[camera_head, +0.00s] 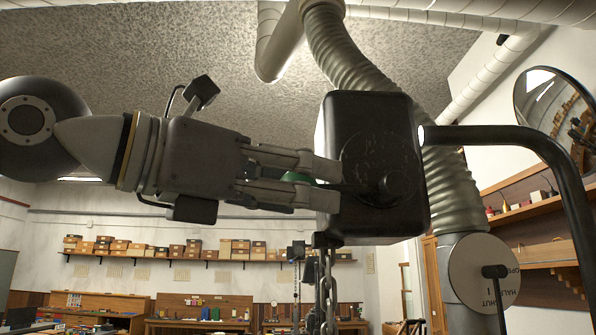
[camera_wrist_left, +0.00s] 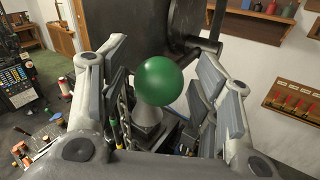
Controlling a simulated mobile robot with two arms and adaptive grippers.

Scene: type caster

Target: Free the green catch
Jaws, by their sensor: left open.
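The green catch shows in the left wrist view as a round green knob (camera_wrist_left: 159,81) on a grey conical stem. In the head view only a sliver of green (camera_head: 296,177) shows between the fingers of my left gripper (camera_head: 322,184). The gripper is open, level, and points right at a black box (camera_head: 372,150). In the left wrist view the knob sits between the spread fingers, with a gap on both sides. The knob's far side and how its stem joins the machine are hidden. My right gripper is not in view.
A black bent bar (camera_head: 510,137) runs from the box to the right. A ribbed duct (camera_head: 345,55) passes behind the box. A chain (camera_head: 326,285) hangs below. A round plate with lettering (camera_head: 484,272) stands at lower right. Shelves with boxes (camera_head: 190,250) are far back.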

